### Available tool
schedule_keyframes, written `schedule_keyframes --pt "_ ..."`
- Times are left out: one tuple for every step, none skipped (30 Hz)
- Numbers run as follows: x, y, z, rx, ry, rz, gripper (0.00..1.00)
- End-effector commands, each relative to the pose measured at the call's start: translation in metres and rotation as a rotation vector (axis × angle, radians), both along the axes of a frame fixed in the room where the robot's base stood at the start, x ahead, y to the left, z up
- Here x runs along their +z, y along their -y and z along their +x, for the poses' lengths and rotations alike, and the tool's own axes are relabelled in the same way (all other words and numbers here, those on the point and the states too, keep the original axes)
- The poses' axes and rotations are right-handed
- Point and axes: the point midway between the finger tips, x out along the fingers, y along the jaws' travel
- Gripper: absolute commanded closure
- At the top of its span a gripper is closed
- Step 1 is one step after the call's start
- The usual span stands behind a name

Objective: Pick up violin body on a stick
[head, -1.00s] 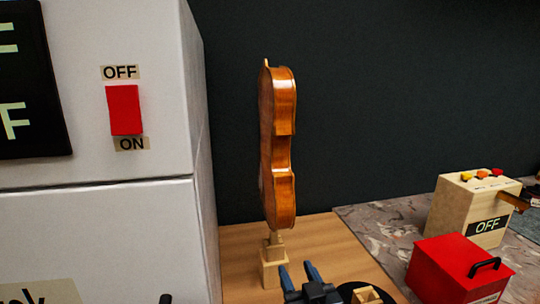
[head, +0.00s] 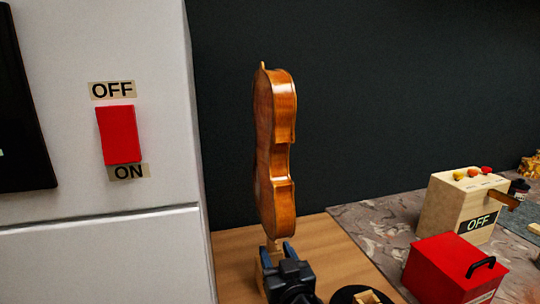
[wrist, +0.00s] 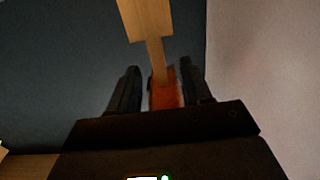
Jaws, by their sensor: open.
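The violin body (head: 275,150) is glossy orange-brown wood, standing upright and seen edge-on in the head view. It is on a pale wooden stick (head: 273,245) above the bench. My gripper (head: 277,251) is low in front of the stick, just below the violin's bottom end. In the wrist view the stick (wrist: 156,55) runs down from a wider pale block (wrist: 147,18) to the orange violin (wrist: 165,96). My open fingers (wrist: 159,68) lie on either side of the stick in that picture; contact cannot be told. My gripper hides most of the stick's base in the head view.
A white cabinet (head: 90,250) with a red switch (head: 119,135) stands close on the left. A red box (head: 452,268) and a wooden box marked OFF (head: 450,210) are at the right. A dark round item (head: 345,292) lies beside my gripper.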

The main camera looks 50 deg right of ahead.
Motion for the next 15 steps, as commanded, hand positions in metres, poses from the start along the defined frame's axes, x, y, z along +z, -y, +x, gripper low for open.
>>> schedule_keyframes --pt "0.006 0.005 0.006 -0.001 0.000 0.000 0.51" --pt "0.007 0.008 0.010 0.000 0.001 -0.001 0.51" --pt "0.007 0.012 0.014 0.000 0.001 -0.001 0.51" --pt "0.007 0.015 0.017 -0.001 -0.001 0.000 0.51" --pt "0.006 0.018 0.021 -0.001 0.000 0.000 0.51" --pt "0.005 0.021 0.025 -0.001 0.000 0.000 0.51" --pt "0.004 0.022 0.027 0.000 0.000 0.000 0.51" --pt "0.004 0.024 0.029 0.000 0.001 0.000 0.51" --pt "0.004 0.025 0.032 0.000 0.000 0.000 0.51" --pt "0.003 0.026 0.033 0.000 0.000 0.000 0.51" --pt "0.003 0.026 0.033 0.000 0.000 0.000 0.51" --pt "0.002 0.027 0.034 0.000 0.000 0.000 0.51" --pt "0.002 0.027 0.034 0.000 0.000 0.000 0.51" --pt "0.002 0.027 0.034 0.000 0.000 0.000 0.51" --pt "0.002 0.026 0.033 0.000 0.000 0.000 0.51"
